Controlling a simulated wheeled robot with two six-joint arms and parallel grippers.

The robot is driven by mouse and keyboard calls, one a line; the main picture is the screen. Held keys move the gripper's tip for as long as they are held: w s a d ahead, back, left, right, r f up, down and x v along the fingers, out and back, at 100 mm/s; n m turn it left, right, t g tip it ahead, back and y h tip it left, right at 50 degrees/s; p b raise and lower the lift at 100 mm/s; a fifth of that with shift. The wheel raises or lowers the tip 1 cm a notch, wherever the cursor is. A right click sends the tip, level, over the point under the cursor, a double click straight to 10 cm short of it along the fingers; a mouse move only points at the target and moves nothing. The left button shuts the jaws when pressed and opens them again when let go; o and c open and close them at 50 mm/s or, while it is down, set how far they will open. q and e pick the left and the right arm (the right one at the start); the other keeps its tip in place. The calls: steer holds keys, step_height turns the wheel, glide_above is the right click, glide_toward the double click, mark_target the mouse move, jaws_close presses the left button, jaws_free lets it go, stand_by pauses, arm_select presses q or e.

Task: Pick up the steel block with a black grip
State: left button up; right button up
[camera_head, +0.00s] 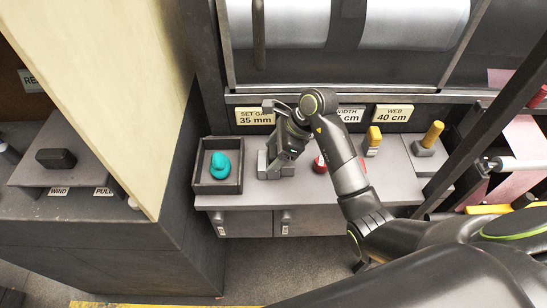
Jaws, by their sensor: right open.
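The steel block (263,168) is a small grey piece on the grey bench, just right of a dark tray. My right gripper (277,154) reaches down over it from above, its arm curving in from the right. The gripper is open, with its fingers around or right beside the block. I cannot tell whether they touch it. The block's black grip is hidden or blends with the dark gripper. My left gripper is not in view.
The dark tray (201,187) holds a teal object (219,165). Right of my gripper are a red item (320,164) and yellow-handled pieces (374,137) (433,134). A sign (255,116) reads "SET GAP 35 mm". A tall cream panel (105,80) stands left.

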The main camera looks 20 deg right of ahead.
steer(key=c, duration=1.1)
steer(key=shift+c, duration=0.9)
steer(key=shift+r, duration=0.15)
